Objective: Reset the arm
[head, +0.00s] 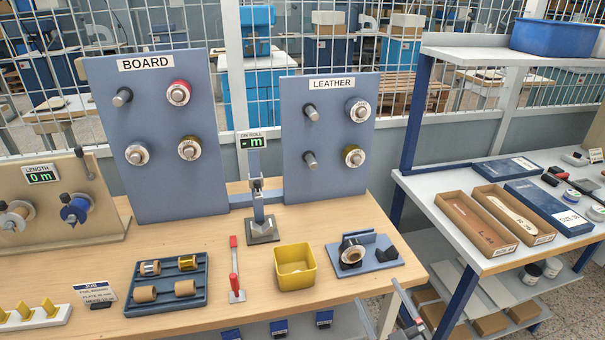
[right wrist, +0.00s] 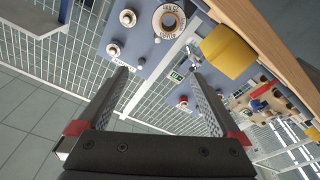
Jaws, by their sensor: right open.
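My right gripper (head: 382,297) is at the lower right of the head view, near the right front corner of the wooden bench (head: 205,318). Its two fingers stand wide apart with nothing between them. In the right wrist view the open gripper (right wrist: 160,82) also shows empty, with the tilted panels and a yellow bin (right wrist: 228,52) beyond the fingers. My left gripper is not in the head view.
The bench holds a blue tray of rolls (head: 196,289), a yellow bin (head: 295,267) and a blue roll holder (head: 372,266). The BOARD panel (head: 150,100) and LEATHER panel (head: 332,135) stand behind. A shelf rack (head: 420,182) with boxes is at right.

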